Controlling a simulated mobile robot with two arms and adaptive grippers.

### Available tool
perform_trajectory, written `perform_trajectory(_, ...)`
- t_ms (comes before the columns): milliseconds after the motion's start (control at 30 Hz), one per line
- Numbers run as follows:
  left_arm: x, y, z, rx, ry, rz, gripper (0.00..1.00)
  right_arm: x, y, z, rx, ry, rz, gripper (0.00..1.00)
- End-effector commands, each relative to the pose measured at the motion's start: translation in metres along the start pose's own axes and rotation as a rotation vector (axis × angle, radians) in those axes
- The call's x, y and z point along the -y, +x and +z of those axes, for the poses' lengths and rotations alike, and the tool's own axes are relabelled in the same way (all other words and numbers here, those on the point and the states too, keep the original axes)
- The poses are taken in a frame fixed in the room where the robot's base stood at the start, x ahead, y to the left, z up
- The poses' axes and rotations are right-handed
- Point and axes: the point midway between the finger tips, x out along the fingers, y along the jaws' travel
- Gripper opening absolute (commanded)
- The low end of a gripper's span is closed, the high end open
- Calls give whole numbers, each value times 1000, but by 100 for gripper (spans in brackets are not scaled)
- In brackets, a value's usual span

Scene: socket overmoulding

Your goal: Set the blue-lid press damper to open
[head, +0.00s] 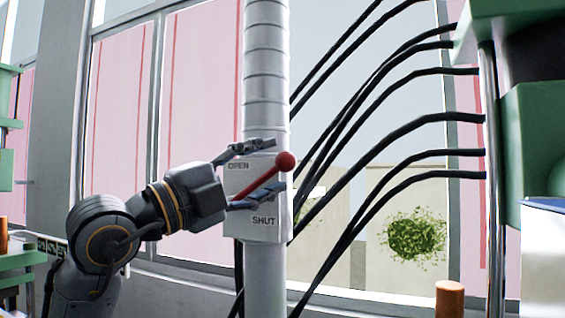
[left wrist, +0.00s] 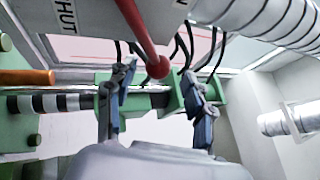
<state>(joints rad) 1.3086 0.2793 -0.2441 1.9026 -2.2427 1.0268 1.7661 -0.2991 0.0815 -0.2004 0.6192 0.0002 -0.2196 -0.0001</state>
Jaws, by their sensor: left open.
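The damper box (head: 240,222) is a pale plate on a vertical duct, marked OPEN at the top and SHUT at the bottom. Its red lever (head: 262,178) slants up to the right and ends in a red ball knob (head: 285,161). My left gripper (head: 278,165) is open, with one finger above the lever and one below. In the left wrist view the knob (left wrist: 158,67) shows between the fingertips (left wrist: 158,72), with gaps visible on both sides. Part of the lever's lower end and a middle marking are hidden by the lower finger. My right gripper is not in view.
The ribbed duct (head: 266,70) runs upward above the box. Several black cables (head: 400,120) run from the duct to green machinery (head: 535,130) at right, where a blue edge (head: 548,204) shows. An orange-brown cylinder (head: 449,298) stands at the bottom right.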

Motion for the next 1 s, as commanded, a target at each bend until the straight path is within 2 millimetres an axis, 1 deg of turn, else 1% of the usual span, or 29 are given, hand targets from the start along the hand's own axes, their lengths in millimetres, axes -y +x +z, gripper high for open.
perform_trajectory(33,0,-13,1,3,3,-1,53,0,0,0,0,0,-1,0)
perform_trajectory(100,-1,-28,1,3,2,0,53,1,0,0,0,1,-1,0)
perform_trajectory(200,-1,-48,2,4,2,1,53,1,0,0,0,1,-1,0)
perform_trajectory(333,0,-67,2,3,1,1,53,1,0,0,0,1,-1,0)
perform_trajectory(500,0,-78,1,2,1,0,53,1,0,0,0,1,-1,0)
perform_trajectory(767,0,-79,1,2,0,0,53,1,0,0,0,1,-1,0)
perform_trajectory(867,-2,-79,-1,-8,-5,3,35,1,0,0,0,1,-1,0)
perform_trajectory(900,-5,-78,-5,-26,-15,8,27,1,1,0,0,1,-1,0)
perform_trajectory(967,-13,-77,-17,-79,-44,22,14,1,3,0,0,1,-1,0)
perform_trajectory(1000,-20,-76,-28,-131,-73,35,6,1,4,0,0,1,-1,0)
